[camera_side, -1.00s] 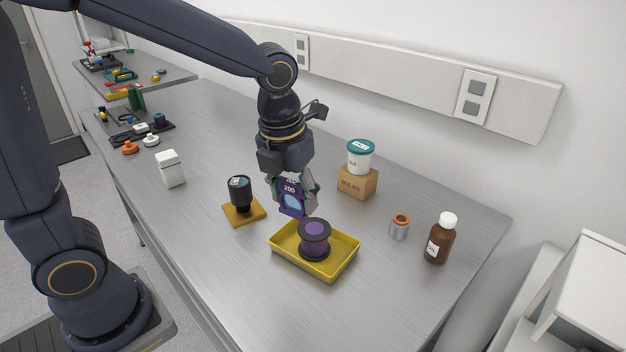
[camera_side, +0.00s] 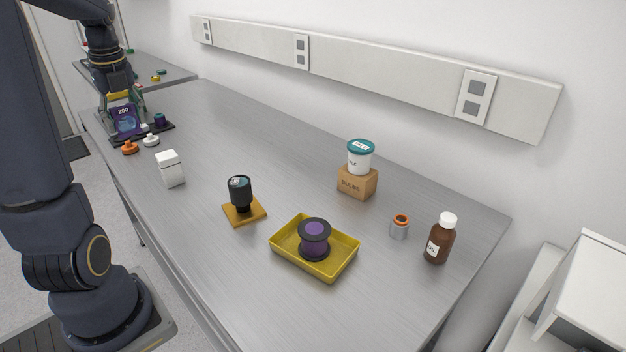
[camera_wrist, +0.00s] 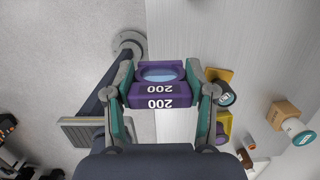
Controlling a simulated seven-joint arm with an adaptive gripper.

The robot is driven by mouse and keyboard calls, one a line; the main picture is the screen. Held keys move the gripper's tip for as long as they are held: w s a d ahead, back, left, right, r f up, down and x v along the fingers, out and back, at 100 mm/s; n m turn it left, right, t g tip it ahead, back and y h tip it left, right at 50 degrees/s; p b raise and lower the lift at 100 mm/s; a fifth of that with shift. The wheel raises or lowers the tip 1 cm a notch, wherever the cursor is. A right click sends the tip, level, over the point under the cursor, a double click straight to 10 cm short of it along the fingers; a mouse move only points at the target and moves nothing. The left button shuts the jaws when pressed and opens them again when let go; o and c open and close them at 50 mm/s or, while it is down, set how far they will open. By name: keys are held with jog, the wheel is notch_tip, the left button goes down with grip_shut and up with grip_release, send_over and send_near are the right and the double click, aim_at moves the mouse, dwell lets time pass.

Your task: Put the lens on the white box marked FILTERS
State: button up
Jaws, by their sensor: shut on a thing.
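The lens (camera_side: 126,122) is a purple mount marked 200 with a pale blue glass window. In the wrist view the lens (camera_wrist: 160,92) sits between the two fingers of my gripper (camera_wrist: 160,82). A small white box (camera_side: 171,170) stands on the bench, to the right of and nearer the camera than the gripper. No FILTERS marking is readable on it. In the side view I cannot tell the lens's exact height above the bench.
A black cylinder (camera_side: 240,190) on a wooden plate, a yellow tray (camera_side: 285,259) with a purple spool, and a cardboard box (camera_side: 357,183) stand further right.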

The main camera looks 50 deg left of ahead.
jog(key=w+a+f, duration=0.9)
jog(key=a, duration=0.1)
jog(key=shift+a+f, duration=0.1)
jog(key=shift+f, duration=1.8)
jog(key=shift+f, duration=0.2)
jog(key=o, duration=1.3)
jog(key=shift+c, duration=0.2)
jog(key=shift+r, duration=0.15)
